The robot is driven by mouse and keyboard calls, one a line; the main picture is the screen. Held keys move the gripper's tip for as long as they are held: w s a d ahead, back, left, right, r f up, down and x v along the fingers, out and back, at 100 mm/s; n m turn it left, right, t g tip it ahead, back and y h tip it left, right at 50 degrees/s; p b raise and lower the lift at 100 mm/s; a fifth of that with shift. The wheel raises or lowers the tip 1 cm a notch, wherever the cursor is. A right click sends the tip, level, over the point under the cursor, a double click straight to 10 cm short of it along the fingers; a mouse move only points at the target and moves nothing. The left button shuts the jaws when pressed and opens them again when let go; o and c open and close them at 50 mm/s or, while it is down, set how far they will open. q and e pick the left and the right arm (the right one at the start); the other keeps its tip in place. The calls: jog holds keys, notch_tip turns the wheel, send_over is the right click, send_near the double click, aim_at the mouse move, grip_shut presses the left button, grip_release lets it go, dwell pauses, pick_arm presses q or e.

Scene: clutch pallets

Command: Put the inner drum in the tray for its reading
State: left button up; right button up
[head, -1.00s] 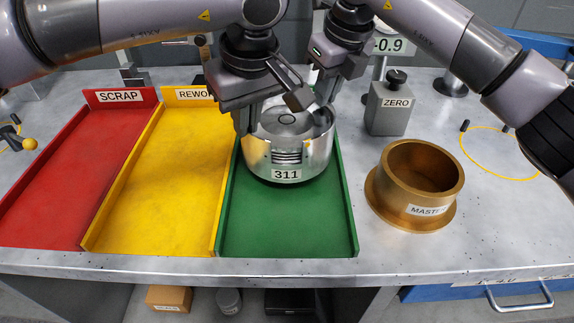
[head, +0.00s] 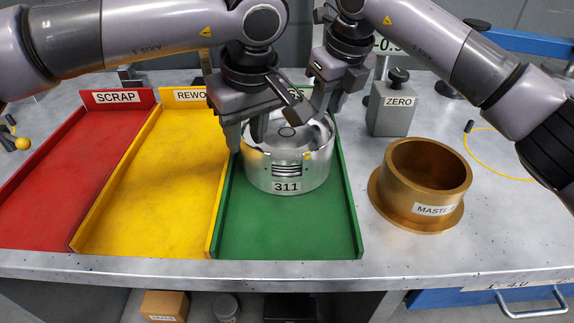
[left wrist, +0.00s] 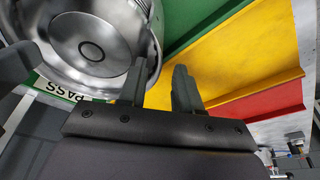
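The inner drum (head: 287,172) is a silver open-topped cylinder marked 311. It stands upright in the far half of the green tray (head: 285,235), between the side walls. My left gripper (head: 246,138) is at the drum's left rim, its fingers spread apart. In the left wrist view the drum (left wrist: 95,40) is at upper left.
The yellow rework tray (head: 150,190) and red scrap tray (head: 60,180) are empty on the left. A brass master ring (head: 420,185) and a grey ZERO block (head: 391,108) stand to the right. The green tray's front half is clear.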

pick_arm(q)
jog(key=shift+r, duration=0.2)
pick_arm(e)
jog(key=shift+a+r, duration=0.1)
jog(key=shift+r, duration=0.05)
pick_arm(q)
jog(key=v, duration=1.1)
jog(key=shift+s+r, duration=0.2)
jog(key=shift+r, duration=0.1)
pick_arm(e)
jog(key=v, duration=1.2)
